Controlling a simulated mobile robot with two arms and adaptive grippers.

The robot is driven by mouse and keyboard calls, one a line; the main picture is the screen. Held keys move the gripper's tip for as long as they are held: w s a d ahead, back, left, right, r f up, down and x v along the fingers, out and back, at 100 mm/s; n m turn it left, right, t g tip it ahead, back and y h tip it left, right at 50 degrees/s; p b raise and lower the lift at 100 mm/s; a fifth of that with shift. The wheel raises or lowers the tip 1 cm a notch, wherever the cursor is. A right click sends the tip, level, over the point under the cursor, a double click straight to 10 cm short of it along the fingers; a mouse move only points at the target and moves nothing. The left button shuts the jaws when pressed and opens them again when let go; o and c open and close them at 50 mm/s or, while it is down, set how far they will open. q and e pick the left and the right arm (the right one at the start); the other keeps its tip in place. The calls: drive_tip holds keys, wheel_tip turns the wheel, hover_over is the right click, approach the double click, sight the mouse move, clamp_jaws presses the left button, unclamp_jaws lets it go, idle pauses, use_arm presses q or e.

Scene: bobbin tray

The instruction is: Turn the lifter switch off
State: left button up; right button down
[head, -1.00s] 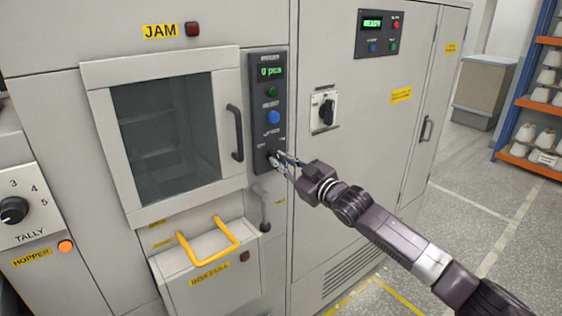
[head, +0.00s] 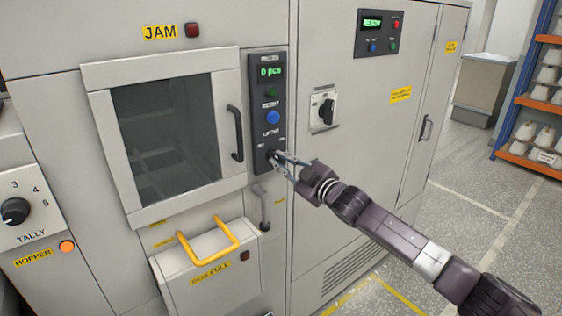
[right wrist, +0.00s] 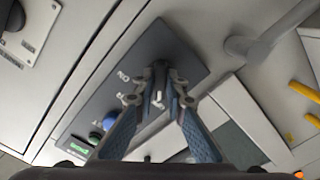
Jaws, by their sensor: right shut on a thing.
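The lifter switch is a small dark rotary knob (right wrist: 158,97) with a pale mark, low on the dark control panel (head: 262,75). It sits below a blue button and the word LIFTER. In the head view my right gripper (head: 273,155) reaches the knob from the right and largely hides it. In the right wrist view the two fingertips (right wrist: 159,88) are closed on either side of the knob. An ON label shows beside it; the other label is partly hidden, and I cannot tell for sure which position the knob is in. My left gripper is not in view.
A display reading 0 pcs, a green button (head: 271,92) and a blue button (head: 272,117) are above the knob. A window door with a black handle (head: 235,133) is left. A grey lever (head: 263,209) hangs below. A larger black rotary switch (head: 327,111) is right.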

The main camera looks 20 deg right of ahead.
drive_tip(key=c, duration=2)
unclamp_jaws()
drive_tip(key=shift+o, duration=0.2)
drive_tip(key=shift+s+d+f, duration=0.15)
drive_tip(key=shift+s+d, duration=0.05)
drive_tip(key=shift+s, duration=0.35)
drive_tip(key=v, duration=1.1)
